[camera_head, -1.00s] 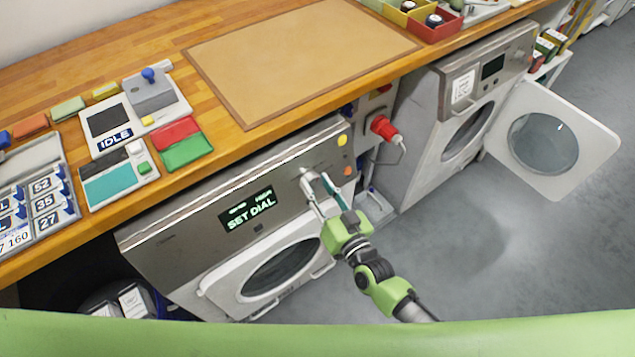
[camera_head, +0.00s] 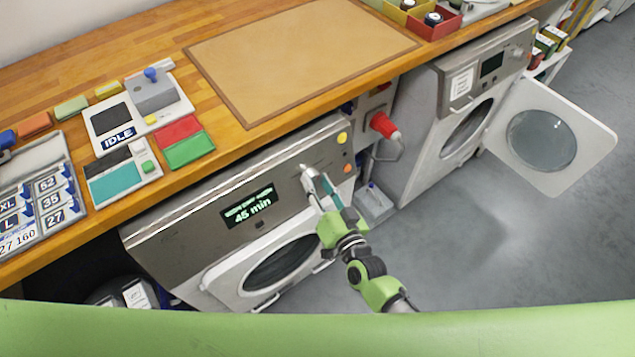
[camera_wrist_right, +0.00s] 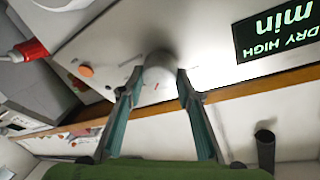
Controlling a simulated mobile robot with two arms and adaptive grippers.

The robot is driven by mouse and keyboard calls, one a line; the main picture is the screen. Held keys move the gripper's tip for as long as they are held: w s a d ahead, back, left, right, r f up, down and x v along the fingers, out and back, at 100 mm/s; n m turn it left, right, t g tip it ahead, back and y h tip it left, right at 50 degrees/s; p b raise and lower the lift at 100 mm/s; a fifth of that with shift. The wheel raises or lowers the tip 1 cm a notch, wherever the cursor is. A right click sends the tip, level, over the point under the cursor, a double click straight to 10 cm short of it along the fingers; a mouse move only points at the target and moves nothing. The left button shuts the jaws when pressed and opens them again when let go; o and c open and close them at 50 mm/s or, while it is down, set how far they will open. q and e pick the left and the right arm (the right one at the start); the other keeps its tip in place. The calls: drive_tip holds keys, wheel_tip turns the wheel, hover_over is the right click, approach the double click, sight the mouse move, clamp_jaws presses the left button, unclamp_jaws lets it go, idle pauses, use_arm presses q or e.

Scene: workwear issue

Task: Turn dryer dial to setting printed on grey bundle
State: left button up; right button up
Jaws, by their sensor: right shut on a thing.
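The dryer (camera_head: 185,245) under the counter has a grey front panel. Its lit display (camera_head: 248,207) reads "45 min" in the head view; in the wrist view the display (camera_wrist_right: 278,32) shows "DRY HIGH" and "min" upside down. The round grey dial (camera_wrist_right: 158,76) sits right of the display in the head view. My right gripper (camera_head: 312,182) is at the dial; the wrist view shows its two fingers (camera_wrist_right: 157,84) closed on the dial's sides. My left gripper is not in view. I cannot make out a grey bundle or its printed setting.
The dryer's round door (camera_head: 280,265) is below the panel. A red plug (camera_head: 383,125) sticks out to the right. A second machine (camera_head: 440,130) has its door (camera_head: 545,140) swung open. Dark packs with white labels (camera_head: 137,296) lie under the counter at left.

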drive_tip(key=o, duration=1.1)
drive_tip(key=shift+o, duration=0.2)
drive_tip(key=f+v, duration=0.1)
drive_tip(key=v, duration=1.1)
drive_tip(key=shift+r, duration=0.5)
